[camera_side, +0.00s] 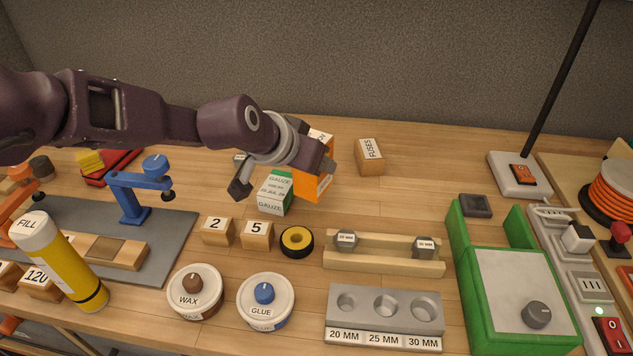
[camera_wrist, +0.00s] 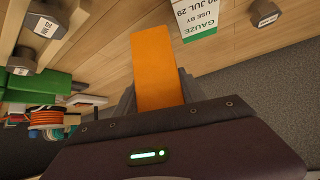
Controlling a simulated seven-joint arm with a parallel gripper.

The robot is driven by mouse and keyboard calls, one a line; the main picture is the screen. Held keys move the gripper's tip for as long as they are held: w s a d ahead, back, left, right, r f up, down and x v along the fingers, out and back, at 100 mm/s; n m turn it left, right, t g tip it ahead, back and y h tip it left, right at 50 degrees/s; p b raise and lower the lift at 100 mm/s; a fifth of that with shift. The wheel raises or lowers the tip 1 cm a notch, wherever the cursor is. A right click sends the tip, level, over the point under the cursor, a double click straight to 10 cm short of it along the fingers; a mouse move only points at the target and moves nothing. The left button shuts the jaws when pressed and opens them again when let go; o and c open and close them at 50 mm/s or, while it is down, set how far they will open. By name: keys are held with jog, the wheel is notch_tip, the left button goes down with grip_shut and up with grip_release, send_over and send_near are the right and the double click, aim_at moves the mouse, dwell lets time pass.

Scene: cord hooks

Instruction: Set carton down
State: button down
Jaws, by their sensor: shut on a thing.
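My gripper (camera_side: 316,163) is shut on an orange carton (camera_side: 313,188). In the side view, the gripper covers part of the carton; a white label with dark letters shows at its top. In the wrist view, the carton's plain orange face (camera_wrist: 156,65) stands out from between the dark fingers. A white and green gauze carton (camera_side: 274,194) is on the table just left of the orange one, and it also shows in the wrist view (camera_wrist: 197,16). I cannot tell whether the orange carton's underside touches the table.
A fuses box (camera_side: 369,158) stands behind to the right. In front are blocks marked 2 (camera_side: 217,232) and 5 (camera_side: 257,235), a black and yellow tape roll (camera_side: 296,242) and a wooden rack (camera_side: 384,256). Bare table lies right of the orange carton.

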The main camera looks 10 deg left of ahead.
aim_at(311, 178)
notch_tip(311, 178, down, 4)
jog(key=shift+f, duration=0.1)
jog(key=shift+f, duration=0.15)
jog(key=c, duration=0.7)
grip_release()
jog(key=shift+r, duration=0.2)
jog(key=v, duration=1.2)
